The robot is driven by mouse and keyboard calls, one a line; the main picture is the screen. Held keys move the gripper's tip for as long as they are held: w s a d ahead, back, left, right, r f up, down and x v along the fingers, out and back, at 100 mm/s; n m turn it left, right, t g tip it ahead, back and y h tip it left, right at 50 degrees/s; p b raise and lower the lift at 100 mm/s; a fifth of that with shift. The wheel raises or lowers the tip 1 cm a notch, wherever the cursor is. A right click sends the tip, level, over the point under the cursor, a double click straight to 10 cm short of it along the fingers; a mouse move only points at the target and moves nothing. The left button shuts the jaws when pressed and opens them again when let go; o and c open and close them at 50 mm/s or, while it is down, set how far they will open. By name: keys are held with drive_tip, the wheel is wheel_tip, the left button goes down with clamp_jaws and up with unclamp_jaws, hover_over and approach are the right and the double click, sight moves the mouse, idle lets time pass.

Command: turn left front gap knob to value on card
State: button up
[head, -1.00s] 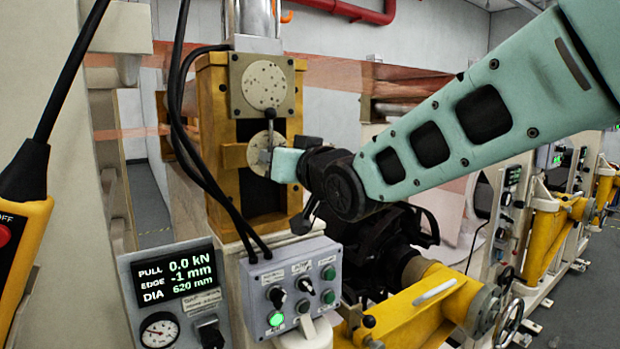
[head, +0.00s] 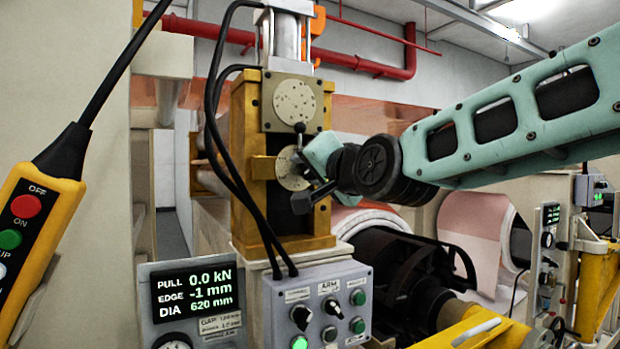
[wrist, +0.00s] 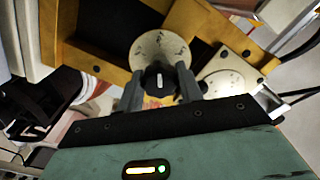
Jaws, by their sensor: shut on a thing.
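The gap knob (wrist: 159,80) is black with a white pointer mark, in front of a round speckled dial plate (wrist: 160,48) in the wrist view. My gripper (wrist: 160,88) has one grey finger on each side of the knob and is shut on it. In the head view my gripper (head: 302,188) is at the lower dial plate (head: 287,162) on the yellow post (head: 245,120); the knob is hidden there. A small card (head: 219,323) under the display begins with "GAP"; its value is too small to read surely.
The display (head: 196,291) reads PULL 0.0 kN, EDGE -1 mm, DIA 620 mm. A grey control box (head: 318,300) with switches and a lit green button stands below the post. Black cables (head: 215,150) hang left of the dials. A yellow pendant (head: 28,225) hangs at left.

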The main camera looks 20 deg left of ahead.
idle(0.5)
drive_tip(key=o, duration=1)
drive_tip(key=shift+c, duration=0.2)
drive_tip(key=b+v, duration=0.6)
drive_tip(key=v, duration=1.1)
drive_tip(key=shift+s, duration=0.2)
drive_tip(key=shift+d, duration=0.15)
drive_tip(key=s+d+f+n+g+h, duration=0.1)
drive_tip(key=d+f+g+h, duration=0.15)
drive_tip(key=f, duration=0.65)
drive_tip(key=s+d+f+n+g+h, duration=0.1)
drive_tip(key=s+d+f+h, duration=0.2)
drive_tip(key=f, duration=0.6)
drive_tip(key=d+f+n+g+h, duration=0.1)
drive_tip(key=d+f+g+h, duration=0.2)
drive_tip(key=f, duration=0.6)
drive_tip(key=s+d+f+n+g+h, duration=0.4)
drive_tip(key=s+d+f+g, duration=0.1)
drive_tip(key=s+d+f, duration=0.8)
drive_tip(key=shift+s+d+h, duration=0.35)
drive_tip(key=shift+s+d, duration=0.05)
drive_tip(key=shift+s, duration=0.35)
